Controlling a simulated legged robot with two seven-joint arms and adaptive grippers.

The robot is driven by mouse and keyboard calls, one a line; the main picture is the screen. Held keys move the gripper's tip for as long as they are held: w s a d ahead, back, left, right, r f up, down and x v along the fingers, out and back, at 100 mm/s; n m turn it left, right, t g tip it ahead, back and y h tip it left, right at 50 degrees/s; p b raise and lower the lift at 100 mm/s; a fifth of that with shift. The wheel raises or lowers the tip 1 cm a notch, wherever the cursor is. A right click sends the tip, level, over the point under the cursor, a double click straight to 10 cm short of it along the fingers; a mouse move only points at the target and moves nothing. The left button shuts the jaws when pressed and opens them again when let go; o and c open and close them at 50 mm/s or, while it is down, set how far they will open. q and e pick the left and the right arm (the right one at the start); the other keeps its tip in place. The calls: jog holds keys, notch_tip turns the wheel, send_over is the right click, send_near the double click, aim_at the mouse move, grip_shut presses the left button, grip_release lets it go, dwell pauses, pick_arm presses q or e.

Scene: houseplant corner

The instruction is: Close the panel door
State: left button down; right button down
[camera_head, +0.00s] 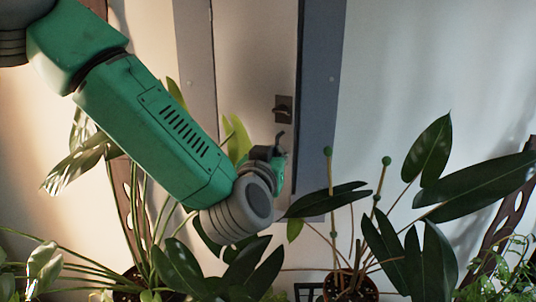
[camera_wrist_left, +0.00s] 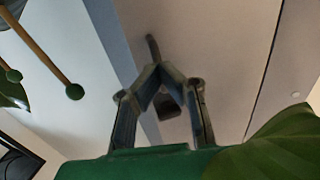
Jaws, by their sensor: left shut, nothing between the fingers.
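The panel door (camera_head: 255,60) is a pale upright panel in the middle of the head view, with a small dark handle (camera_head: 283,110) near its right edge. It also fills much of the left wrist view (camera_wrist_left: 225,50). My left gripper (camera_head: 279,148) is in front of the door, just below the handle in the picture. In the left wrist view its fingertips (camera_wrist_left: 163,70) meet, with nothing between them. The dark handle (camera_wrist_left: 168,107) shows behind the fingers there; I cannot tell whether they touch it. Whether the door stands ajar is unclear. My right gripper is out of view.
A blue-grey upright strip (camera_head: 320,100) borders the door on the right. A potted plant (camera_head: 430,150) with broad dark leaves and green-tipped stakes stands at the right, close to my gripper. More foliage (camera_head: 75,165) is at the left. A large leaf (camera_wrist_left: 275,148) crosses the left wrist view.

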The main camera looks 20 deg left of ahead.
aim_at(291, 145)
pick_arm(q)
jog(key=w+y, duration=0.1)
jog(key=w, duration=0.1)
jog(key=w+d+n, duration=0.1)
jog(key=w, duration=0.1)
jog(key=w+d+y+p, duration=0.1)
jog(key=w, duration=0.1)
jog(key=shift+w+d+n+y, duration=0.15)
jog(key=shift+w+n+y, duration=0.05)
jog(key=shift+n+y, duration=0.1)
jog(key=shift+w+a, duration=0.3)
jog(key=shift+w, duration=0.6)
jog(key=shift+w+r, duration=0.1)
jog(key=shift+d, duration=0.15)
jog(key=shift+w, duration=0.1)
